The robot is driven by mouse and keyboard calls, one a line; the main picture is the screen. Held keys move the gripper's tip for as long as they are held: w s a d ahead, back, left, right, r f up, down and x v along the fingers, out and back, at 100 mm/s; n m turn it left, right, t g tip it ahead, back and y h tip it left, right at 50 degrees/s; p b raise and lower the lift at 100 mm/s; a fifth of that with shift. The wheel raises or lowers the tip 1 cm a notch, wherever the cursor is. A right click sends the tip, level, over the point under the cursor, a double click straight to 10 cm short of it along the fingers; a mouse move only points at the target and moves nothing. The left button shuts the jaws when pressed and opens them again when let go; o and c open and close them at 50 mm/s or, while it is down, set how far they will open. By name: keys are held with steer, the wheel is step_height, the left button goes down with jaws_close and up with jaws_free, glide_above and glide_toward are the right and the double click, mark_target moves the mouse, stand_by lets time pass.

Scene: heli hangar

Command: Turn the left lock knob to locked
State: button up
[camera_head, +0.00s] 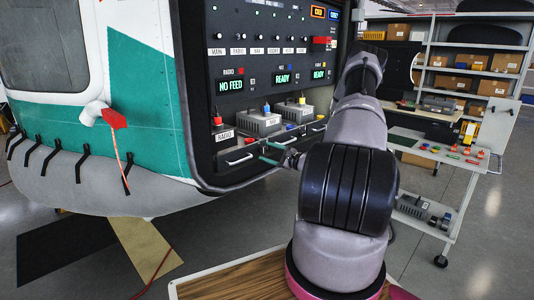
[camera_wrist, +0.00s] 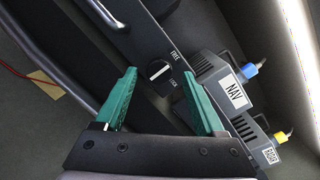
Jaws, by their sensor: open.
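In the wrist view a round black lock knob (camera_wrist: 158,72) with a white bar sits on a dark panel strip, between the labels FREE and LOCK. The bar lies slanted; I cannot tell which label it marks. My gripper (camera_wrist: 162,88) is open, its two green fingers on either side of the knob in the picture, with no contact visible. In the head view my gripper (camera_head: 264,153) is at the lower edge of the equipment rack, in front of the NAV unit. I cannot make out the knob there.
Drawer-like handles (camera_head: 240,158) line the rack's lower edge. A helicopter body (camera_head: 140,90) stands left; a loaded cart (camera_head: 450,160) and shelves (camera_head: 475,70) stand right.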

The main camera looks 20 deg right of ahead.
steer(key=shift+w+a, duration=0.2)
steer(key=shift+w, duration=0.2)
jaws_close()
